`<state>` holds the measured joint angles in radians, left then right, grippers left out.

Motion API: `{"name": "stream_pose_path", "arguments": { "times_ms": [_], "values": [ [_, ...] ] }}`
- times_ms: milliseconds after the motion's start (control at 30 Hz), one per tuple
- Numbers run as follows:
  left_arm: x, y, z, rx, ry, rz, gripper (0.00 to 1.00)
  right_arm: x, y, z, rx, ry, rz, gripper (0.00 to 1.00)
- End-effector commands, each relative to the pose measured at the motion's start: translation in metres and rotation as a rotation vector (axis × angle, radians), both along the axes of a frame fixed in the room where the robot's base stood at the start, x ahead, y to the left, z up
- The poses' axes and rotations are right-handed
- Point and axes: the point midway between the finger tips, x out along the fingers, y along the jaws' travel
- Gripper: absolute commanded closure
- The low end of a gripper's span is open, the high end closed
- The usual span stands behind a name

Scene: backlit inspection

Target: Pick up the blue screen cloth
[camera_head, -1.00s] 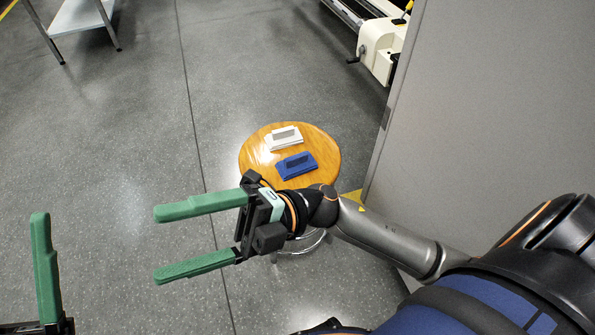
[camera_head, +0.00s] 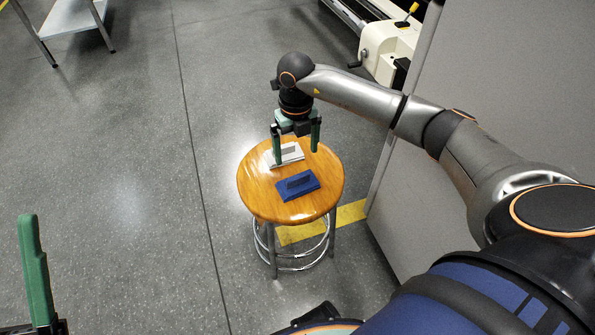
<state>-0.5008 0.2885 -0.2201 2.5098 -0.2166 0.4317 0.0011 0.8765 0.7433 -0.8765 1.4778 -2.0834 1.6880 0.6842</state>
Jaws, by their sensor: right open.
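The blue screen cloth (camera_head: 298,185) lies on the round wooden stool (camera_head: 262,196), a dark patch on its top. A similar white cloth (camera_head: 290,152) lies just behind it. My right gripper (camera_head: 296,156) points down with its green fingers apart, over the white cloth and behind the blue one. Its fingers partly cover the white cloth, and I cannot tell whether they touch it. Nothing is between the fingers that I can see to be held. One green finger of my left gripper (camera_head: 36,272) shows at the lower left; the rest is cut off.
A grey panel (camera_head: 490,100) stands close to the stool on the right. A white machine (camera_head: 388,45) is behind, at the top. A metal table (camera_head: 72,18) stands at the top left. The grey floor left of the stool is clear. Yellow tape marks the floor by the stool.

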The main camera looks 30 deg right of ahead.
Motion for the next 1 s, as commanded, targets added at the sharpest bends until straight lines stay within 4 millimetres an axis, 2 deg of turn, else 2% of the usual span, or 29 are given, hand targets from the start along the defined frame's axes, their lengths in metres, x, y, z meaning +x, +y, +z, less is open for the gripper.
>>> {"name": "stream_pose_path", "arguments": {
  "times_ms": [33, 200, 433, 700, 967, 1000],
  "values": [
    [0.0, 0.0, -0.007, -0.004, 0.003, -0.003, 0.5, -0.001, 0.001, -0.015, 0.002, 0.005, 0.001, 0.0],
    [0.0, -0.001, -0.018, -0.022, 0.017, -0.018, 0.5, -0.001, 0.001, -0.044, 0.003, 0.004, 0.001, 0.0],
    [0.0, -0.004, -0.024, -0.025, 0.022, -0.031, 0.5, -0.002, 0.0, -0.061, 0.003, 0.002, 0.003, 0.0],
    [0.002, -0.005, -0.044, -0.029, 0.039, -0.048, 0.5, -0.004, -0.001, -0.1, 0.004, 0.001, 0.002, 0.0],
    [0.002, -0.006, -0.044, -0.024, 0.04, -0.052, 0.5, -0.003, -0.002, -0.101, 0.005, -0.001, 0.003, 0.0],
    [0.002, -0.006, -0.044, -0.024, 0.04, -0.052, 0.5, -0.003, -0.002, -0.101, 0.005, -0.001, 0.003, 0.05]
  ]
}}
